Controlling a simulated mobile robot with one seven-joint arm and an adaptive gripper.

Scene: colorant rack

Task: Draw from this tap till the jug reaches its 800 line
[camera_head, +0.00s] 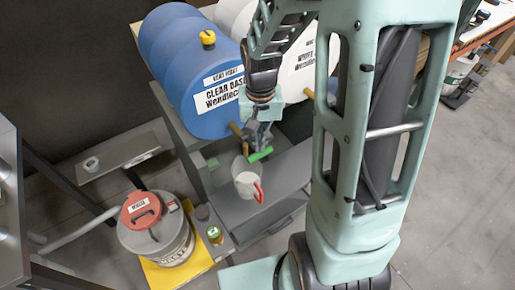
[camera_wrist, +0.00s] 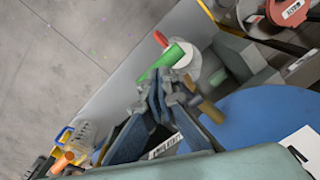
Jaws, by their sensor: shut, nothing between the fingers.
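The jug (camera_head: 246,181), pale with a red handle (camera_head: 260,193), stands on the grey shelf below the blue drum (camera_head: 208,112) labelled CLEAR BASE. It also shows in the wrist view (camera_wrist: 187,56), partly hidden behind the tap's green lever (camera_wrist: 163,61). The brass tap (camera_head: 237,129) comes out of the drum's front face; in the head view its green lever (camera_head: 261,154) lies just above the jug. My gripper (camera_head: 260,143) is shut and empty, close at the lever; I cannot tell whether it touches. The jug's markings and liquid level are not readable.
A white drum (camera_head: 300,68) lies right of the blue one, partly behind my arm. A grey waste bin (camera_head: 160,235) with a red lid stands on a yellow base at lower left. A small jar (camera_head: 215,235) stands near it. Open floor lies at right.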

